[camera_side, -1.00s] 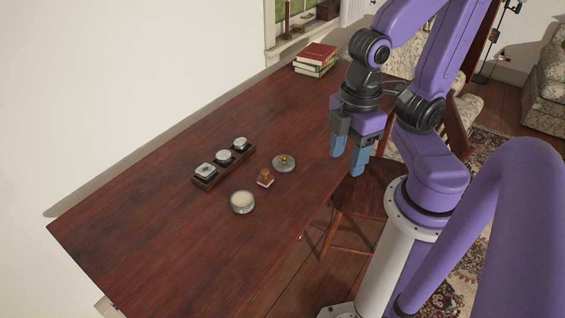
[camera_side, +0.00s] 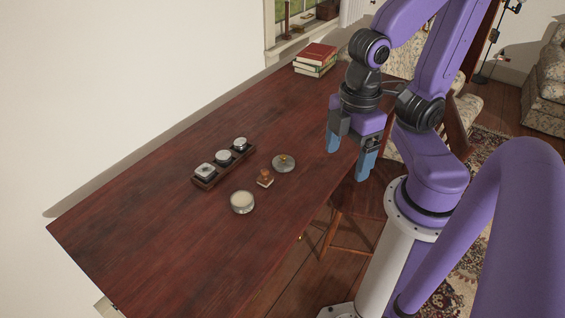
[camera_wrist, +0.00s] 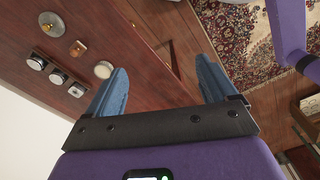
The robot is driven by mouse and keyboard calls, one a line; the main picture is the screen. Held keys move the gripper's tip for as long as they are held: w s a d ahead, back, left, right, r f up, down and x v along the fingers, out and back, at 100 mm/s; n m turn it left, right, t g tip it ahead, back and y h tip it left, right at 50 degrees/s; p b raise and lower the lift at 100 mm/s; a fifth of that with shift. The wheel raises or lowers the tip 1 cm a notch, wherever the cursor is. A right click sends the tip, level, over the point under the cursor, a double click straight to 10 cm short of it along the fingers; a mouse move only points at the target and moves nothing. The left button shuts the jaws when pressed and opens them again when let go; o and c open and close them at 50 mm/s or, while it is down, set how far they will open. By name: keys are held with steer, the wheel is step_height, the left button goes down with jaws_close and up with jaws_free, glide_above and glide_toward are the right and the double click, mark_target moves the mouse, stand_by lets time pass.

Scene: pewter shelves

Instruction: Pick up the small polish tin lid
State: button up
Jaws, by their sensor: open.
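A small round grey lid with a brass-coloured knob (camera_side: 284,162) lies flat on the dark red-brown table. It also shows at the upper left of the wrist view (camera_wrist: 51,25). An open round tin with a pale filling (camera_side: 242,202) sits nearer the table's front; it also shows in the wrist view (camera_wrist: 103,69). My gripper (camera_side: 350,155) is open and empty above the table's right edge, well to the right of the lid. Its two blue fingers are spread wide in the wrist view (camera_wrist: 162,68), with nothing between them but table edge and floor.
A small brown block-like item (camera_side: 265,178) stands between lid and tin. A dark narrow tray (camera_side: 207,184) with three silvery pieces lies left of them. Books (camera_side: 315,60) are stacked at the far end. A chair (camera_side: 345,215) stands by the front edge. The left tabletop is clear.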

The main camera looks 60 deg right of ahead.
steer(key=shift+o, duration=0.7)
steer(key=w+f+m+g+y, duration=0.1)
steer(key=w+f+m+y, duration=0.3)
steer(key=w+m+y, duration=0.55)
steer(key=w+f+m+y, duration=0.4)
steer(key=w+f+m, duration=0.1)
steer(key=m, duration=1)
steer(key=w+d+f+m+t+h, duration=0.1)
steer(key=w+d+f+m+t, duration=0.3)
steer(key=m+t, duration=0.55)
steer(key=m+t+h, duration=0.5)
steer(key=m+h, duration=1.1)
steer(key=m, duration=0.1)
glide_toward(286, 158)
steer(key=shift+g, duration=0.25)
steer(key=shift+w+r+x, duration=0.1)
steer(key=shift+r+x, duration=0.1)
steer(key=shift+x, duration=0.75)
steer(key=shift+w+r+x, duration=0.1)
steer(key=shift+r+x, duration=0.1)
steer(key=shift+x, duration=0.8)
steer(key=shift+w+r+x, duration=0.1)
steer(key=shift+r+x, duration=0.1)
steer(key=shift+x, duration=0.75)
steer(key=shift+f+x, duration=0.2)
steer(key=shift+x, duration=1.15)
steer(key=shift+f+x, duration=0.25)
steer(key=shift+x, duration=1.05)
